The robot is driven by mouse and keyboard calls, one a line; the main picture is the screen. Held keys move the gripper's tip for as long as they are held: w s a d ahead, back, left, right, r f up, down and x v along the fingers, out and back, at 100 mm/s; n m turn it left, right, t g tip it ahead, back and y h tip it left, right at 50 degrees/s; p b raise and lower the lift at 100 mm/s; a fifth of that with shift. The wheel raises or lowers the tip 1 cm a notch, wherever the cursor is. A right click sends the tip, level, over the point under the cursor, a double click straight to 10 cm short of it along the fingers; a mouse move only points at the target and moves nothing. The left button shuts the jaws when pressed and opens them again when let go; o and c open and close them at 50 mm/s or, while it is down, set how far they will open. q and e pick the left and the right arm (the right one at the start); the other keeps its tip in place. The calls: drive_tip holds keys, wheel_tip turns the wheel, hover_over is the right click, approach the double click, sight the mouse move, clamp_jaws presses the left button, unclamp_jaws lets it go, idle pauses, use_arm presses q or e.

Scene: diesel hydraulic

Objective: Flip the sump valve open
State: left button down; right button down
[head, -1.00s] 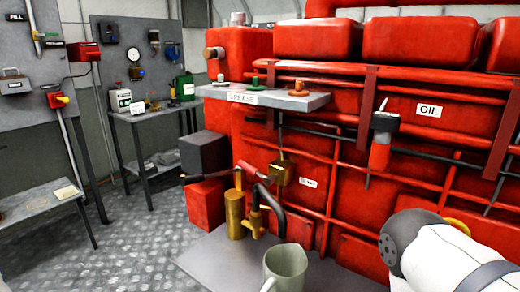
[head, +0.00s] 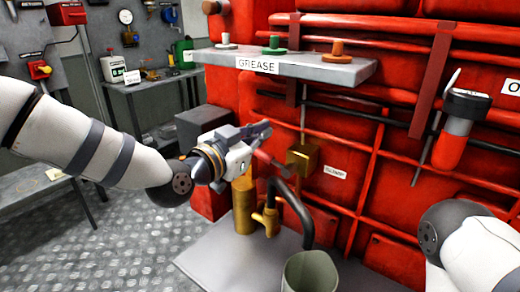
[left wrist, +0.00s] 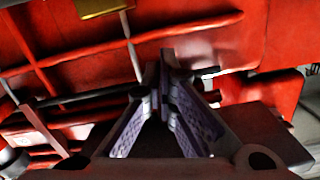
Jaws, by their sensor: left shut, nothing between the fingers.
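The sump valve appears to be the brass block (head: 303,156) low on the red engine, with a small label to its right, too small to read surely. A red-ended lever (head: 272,163) reaches left from it, partly behind my left gripper. My left gripper (head: 268,129) is shut and empty, up and left of the block, near the lever; I cannot tell whether it touches. In the left wrist view the closed fingers (left wrist: 165,75) point at the red engine, with a brass piece (left wrist: 103,8) at the top edge. My right gripper is out of view.
A brass cylinder (head: 243,208), a brass spout with a black hose (head: 300,212) and a grey-green jug (head: 311,272) stand below. The GREASE shelf (head: 300,66) juts out above. A bench (head: 155,105) stands at the back left.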

use_arm(q)
drive_tip(key=f, duration=0.2)
drive_tip(key=w+f, duration=0.1)
drive_tip(key=f, duration=0.1)
drive_tip(key=shift+a, duration=0.15)
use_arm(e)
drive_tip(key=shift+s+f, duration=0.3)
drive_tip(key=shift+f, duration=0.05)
use_arm(q)
drive_tip(key=shift+r, duration=0.1)
drive_tip(key=shift+w+a+f+n+b, duration=0.2)
drive_tip(key=shift+a+f+n, duration=0.1)
drive_tip(key=shift+f, duration=0.1)
drive_tip(key=shift+w+a+f+n+b, duration=0.2)
drive_tip(key=shift+f+n, duration=0.1)
drive_tip(key=shift+f, duration=0.1)
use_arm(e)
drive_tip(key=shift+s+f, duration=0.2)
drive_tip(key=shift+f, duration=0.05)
use_arm(q)
drive_tip(key=shift+s+d, duration=0.1)
